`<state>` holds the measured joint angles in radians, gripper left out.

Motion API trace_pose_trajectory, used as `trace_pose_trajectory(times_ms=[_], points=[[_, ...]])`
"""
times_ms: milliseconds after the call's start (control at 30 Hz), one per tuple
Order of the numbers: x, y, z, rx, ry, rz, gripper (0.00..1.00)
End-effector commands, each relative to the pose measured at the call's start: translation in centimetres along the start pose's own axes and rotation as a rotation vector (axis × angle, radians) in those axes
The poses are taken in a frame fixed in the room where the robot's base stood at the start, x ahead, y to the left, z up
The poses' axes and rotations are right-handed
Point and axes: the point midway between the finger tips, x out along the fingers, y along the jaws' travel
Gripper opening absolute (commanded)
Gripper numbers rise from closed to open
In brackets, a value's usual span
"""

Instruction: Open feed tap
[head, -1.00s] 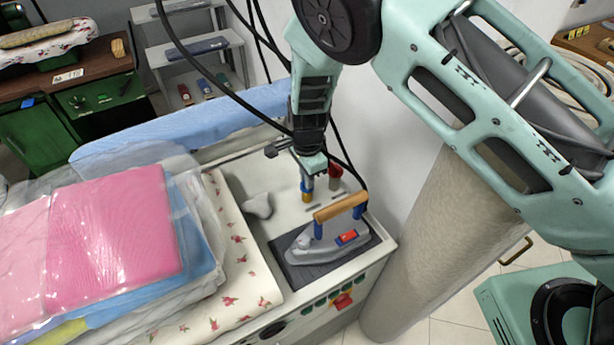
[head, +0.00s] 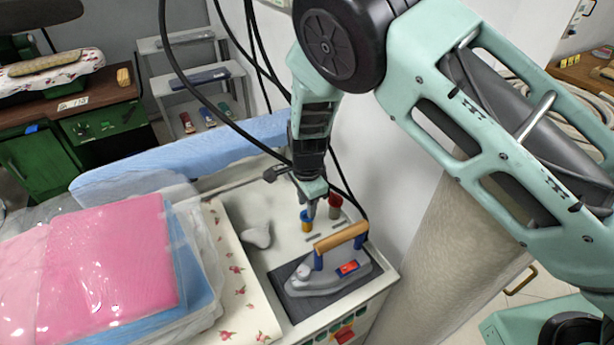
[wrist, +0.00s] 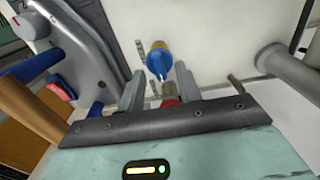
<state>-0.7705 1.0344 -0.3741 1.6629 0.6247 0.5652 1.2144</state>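A small tap-like fitting with a blue top and yellow body (head: 306,220) stands on the white worktop behind the iron. It also shows in the wrist view (wrist: 157,62), just beyond my fingertips. A red fitting (head: 335,202) stands to its right; in the wrist view its red part (wrist: 170,101) shows between my fingers, near the palm. Which one is the feed tap, I cannot tell. My gripper (head: 313,210) points down beside the blue-topped fitting. In the wrist view its two fingers (wrist: 160,80) are apart, with no clear grip on anything.
A grey iron (head: 325,278) with a wooden handle rests on a dark pad in front of the fittings. A stack of wrapped clothes (head: 105,265) lies to the left. A wall and hanging black cables are close behind and right. A pale roll (head: 445,265) stands at right.

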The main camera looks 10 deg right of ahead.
Motion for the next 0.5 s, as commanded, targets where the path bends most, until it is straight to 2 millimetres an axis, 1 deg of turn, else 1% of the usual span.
trace_pose_trajectory(times_ms=[167,500], points=[[-3.6,-0.1,0.1,0.000,-0.002,-0.006,0.35],[-11.5,-0.1,0.1,0.001,-0.003,-0.005,0.35]])
